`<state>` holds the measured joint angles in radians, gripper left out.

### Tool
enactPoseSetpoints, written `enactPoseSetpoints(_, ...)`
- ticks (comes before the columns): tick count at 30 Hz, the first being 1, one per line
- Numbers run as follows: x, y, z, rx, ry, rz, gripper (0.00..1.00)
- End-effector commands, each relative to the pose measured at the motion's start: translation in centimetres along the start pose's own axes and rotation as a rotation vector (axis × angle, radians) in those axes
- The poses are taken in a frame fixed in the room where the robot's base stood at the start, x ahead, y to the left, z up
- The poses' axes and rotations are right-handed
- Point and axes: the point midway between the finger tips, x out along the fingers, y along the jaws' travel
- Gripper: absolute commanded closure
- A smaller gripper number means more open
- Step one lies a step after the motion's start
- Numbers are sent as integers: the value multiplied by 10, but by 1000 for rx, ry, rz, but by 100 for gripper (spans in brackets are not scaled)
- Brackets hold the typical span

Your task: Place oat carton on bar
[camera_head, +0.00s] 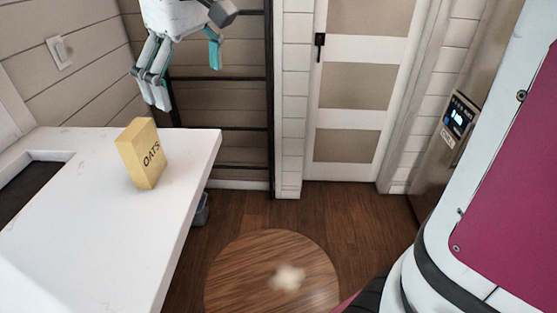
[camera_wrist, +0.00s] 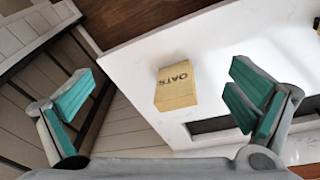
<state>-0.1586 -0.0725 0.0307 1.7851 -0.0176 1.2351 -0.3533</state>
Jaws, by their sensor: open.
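The oat carton (camera_head: 141,154) is a yellow box marked OATS. It stands upright on the white bar (camera_head: 95,225), near the bar's far right end. It also shows in the wrist view (camera_wrist: 176,87), between and beyond my fingers. My gripper (camera_head: 183,80) is open and empty in the head view, above and behind the carton near the bar's far edge. In the wrist view my gripper (camera_wrist: 160,105) has its teal finger pads wide apart, touching nothing. The carton is apart from both fingers.
A dark recess (camera_head: 28,188) is set in the counter at the left. A round wooden table (camera_head: 262,262) stands right of the bar. A dark ladder-like rack (camera_head: 225,125) rises behind my gripper. A panelled door (camera_head: 360,95) is at the back. The bar's near part is clear.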

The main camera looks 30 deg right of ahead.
Motion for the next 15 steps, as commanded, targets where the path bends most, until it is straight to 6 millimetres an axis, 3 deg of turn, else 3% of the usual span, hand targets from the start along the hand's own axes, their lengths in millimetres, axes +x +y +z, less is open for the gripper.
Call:
enactPoseSetpoints(1, -4, -1, 23, 49, 21, 13, 0)
enactPoseSetpoints(9, 7, -16, 132, 313, 127, 63, 0)
enactPoseSetpoints(15, 32, -32, 190, 468, 194, 85, 0)
